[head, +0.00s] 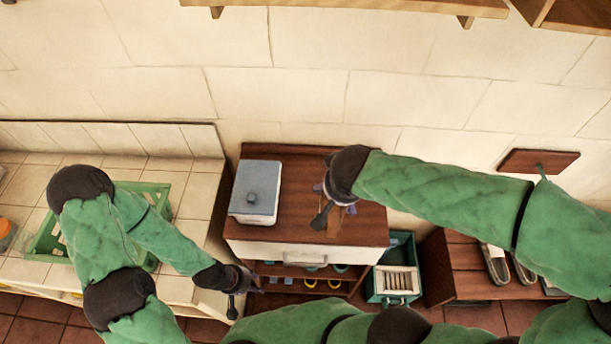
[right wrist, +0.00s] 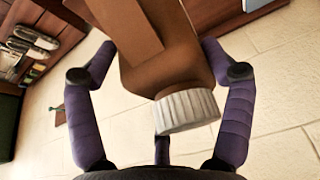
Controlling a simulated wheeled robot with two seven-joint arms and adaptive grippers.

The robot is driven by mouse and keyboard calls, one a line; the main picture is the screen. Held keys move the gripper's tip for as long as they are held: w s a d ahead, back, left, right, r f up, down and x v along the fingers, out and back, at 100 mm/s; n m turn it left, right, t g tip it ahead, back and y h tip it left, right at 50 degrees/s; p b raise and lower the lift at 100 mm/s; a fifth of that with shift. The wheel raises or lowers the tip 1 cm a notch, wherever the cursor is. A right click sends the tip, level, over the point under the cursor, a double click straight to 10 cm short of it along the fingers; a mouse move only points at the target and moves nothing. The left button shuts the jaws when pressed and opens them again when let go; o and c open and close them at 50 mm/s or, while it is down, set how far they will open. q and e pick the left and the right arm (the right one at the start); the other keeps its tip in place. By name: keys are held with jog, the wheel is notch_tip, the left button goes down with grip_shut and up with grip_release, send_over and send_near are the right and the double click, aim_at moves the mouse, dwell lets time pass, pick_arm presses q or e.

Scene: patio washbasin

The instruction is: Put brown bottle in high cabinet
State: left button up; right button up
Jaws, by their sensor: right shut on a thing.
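The brown bottle (right wrist: 165,60) fills the middle of the right wrist view, with its ribbed white cap (right wrist: 187,110) toward the camera. The purple fingers of my right gripper (right wrist: 160,80) are shut on it, one on each side. In the head view my right gripper (head: 333,208) is over the right part of a brown wooden cabinet top, and mostly hides the bottle. My left gripper (head: 243,298) is low, beside the cabinet's left front edge, with its fingers apart and nothing seen between them. Wooden undersides show at the top edge; I cannot tell which is the high cabinet.
A grey-lidded box (head: 256,187) stands on the left of the cabinet top (head: 300,163). A green crate (head: 160,205) is on the tiled counter at left. A teal crate (head: 403,250) and a shoe rack (head: 465,290) stand at right. A wooden shelf (head: 350,6) juts out above.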

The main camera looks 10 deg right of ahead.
jog(key=w+d+f, duration=0.3)
jog(key=w+f, duration=0.9)
jog(key=w, duration=0.1)
jog(key=shift+w+d+f, duration=0.25)
jog(key=shift+w+f, duration=0.1)
jog(key=shift+w, duration=0.05)
jog(key=shift+f+b, duration=0.15)
jog(key=shift+b, duration=0.15)
jog(key=o, duration=1.6)
jog(key=shift+s, duration=0.1)
